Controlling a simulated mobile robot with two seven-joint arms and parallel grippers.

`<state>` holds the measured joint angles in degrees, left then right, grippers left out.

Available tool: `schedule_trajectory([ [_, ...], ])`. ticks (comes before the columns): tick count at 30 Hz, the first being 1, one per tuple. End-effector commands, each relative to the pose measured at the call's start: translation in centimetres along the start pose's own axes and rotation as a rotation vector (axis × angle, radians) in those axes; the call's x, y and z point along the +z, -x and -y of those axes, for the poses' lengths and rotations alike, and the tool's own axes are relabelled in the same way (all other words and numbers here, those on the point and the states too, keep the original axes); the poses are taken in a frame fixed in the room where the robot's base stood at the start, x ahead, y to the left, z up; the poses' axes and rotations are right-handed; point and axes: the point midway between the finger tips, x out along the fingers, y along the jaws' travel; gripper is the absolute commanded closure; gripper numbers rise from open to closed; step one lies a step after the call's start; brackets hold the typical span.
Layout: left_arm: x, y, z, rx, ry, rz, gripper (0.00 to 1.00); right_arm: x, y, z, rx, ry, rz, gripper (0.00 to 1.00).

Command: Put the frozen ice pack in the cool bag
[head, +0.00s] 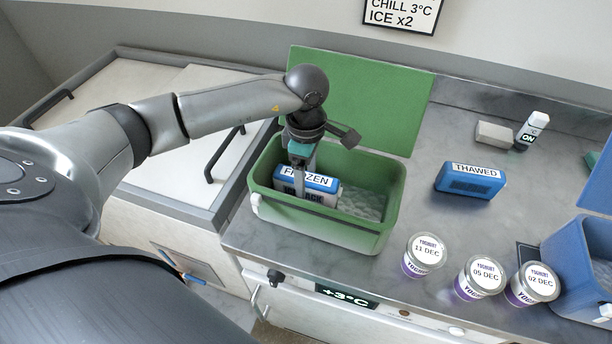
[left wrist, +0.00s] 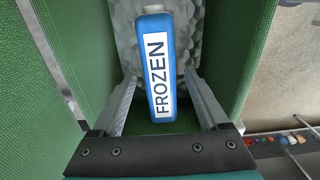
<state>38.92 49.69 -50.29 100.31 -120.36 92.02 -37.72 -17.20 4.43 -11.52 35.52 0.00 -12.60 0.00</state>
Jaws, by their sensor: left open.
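The frozen ice pack (head: 307,178), blue with a white FROZEN label, stands inside the left part of the green cool bag (head: 327,232), whose lid is folded open at the back. In the left wrist view the pack (left wrist: 160,75) lies between my spread fingers, with gaps on both sides. My left gripper (head: 305,180) is open and reaches down into the bag over the pack; it also shows in the left wrist view (left wrist: 158,105). The pack's lower part is hidden by the bag wall. A thawed ice pack (head: 470,181) lies on the counter to the right. My right gripper is not in view.
Three yoghurt pots (head: 425,255) stand near the counter's front edge. A blue bag (head: 575,262) is at the right edge. A grey block (head: 494,134) and a small bottle (head: 532,130) stand at the back. The counter between the green bag and thawed pack is clear.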

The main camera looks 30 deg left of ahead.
Motion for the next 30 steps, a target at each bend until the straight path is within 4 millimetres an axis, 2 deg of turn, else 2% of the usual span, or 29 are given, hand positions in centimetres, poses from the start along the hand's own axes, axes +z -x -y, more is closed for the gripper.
schedule_trajectory([
  [9,0.0,7.1,-0.1,0.006,-0.001,0.000,0.23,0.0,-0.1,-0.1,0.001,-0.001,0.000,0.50],
  [15,0.0,10.0,-0.1,0.003,-0.001,0.000,0.23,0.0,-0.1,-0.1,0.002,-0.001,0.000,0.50],
  [20,0.0,10.9,0.0,0.000,0.000,-0.001,0.23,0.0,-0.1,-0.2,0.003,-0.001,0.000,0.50],
  [30,0.0,10.9,0.0,0.000,0.000,-0.001,0.23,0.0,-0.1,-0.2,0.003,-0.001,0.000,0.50],
])
